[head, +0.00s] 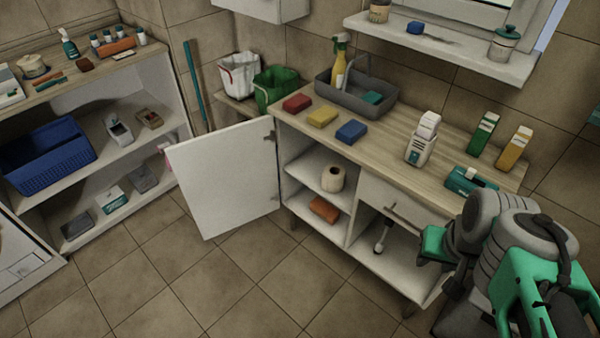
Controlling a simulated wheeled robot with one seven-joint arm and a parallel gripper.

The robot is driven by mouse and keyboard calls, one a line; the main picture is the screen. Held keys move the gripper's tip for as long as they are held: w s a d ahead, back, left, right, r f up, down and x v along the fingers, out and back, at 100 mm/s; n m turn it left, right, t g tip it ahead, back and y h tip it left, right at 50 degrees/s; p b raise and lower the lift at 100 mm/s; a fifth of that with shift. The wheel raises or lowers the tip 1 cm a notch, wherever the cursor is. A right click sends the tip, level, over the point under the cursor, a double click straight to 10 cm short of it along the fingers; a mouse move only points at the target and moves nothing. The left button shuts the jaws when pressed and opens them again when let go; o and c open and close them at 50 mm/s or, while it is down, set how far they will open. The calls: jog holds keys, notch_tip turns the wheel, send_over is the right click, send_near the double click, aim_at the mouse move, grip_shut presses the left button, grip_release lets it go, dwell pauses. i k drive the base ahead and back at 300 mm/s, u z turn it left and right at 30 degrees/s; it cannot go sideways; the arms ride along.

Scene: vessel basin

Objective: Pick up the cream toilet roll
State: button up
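The cream toilet roll (333,179) stands upright on the upper shelf inside the open left part of the wooden-topped cabinet (440,172). Its dark core hole faces up, and nothing touches it. My arm shows at the lower right in grey and green, right of the cabinet and well apart from the roll. I cannot make out my gripper's fingers; they are out of sight or hidden by the arm.
The white cabinet door (225,180) stands open to the left of the roll. A brown-orange block (324,209) lies on the shelf below. A drawer (395,205) is to the right. A grey caddy (345,97) and several sponges sit on top. The tiled floor (240,285) in front is clear.

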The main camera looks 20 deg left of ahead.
aim_at(332, 178)
jog(key=u, duration=1.15)
jog(key=i, duration=1.05)
jog(key=u, duration=1.3)
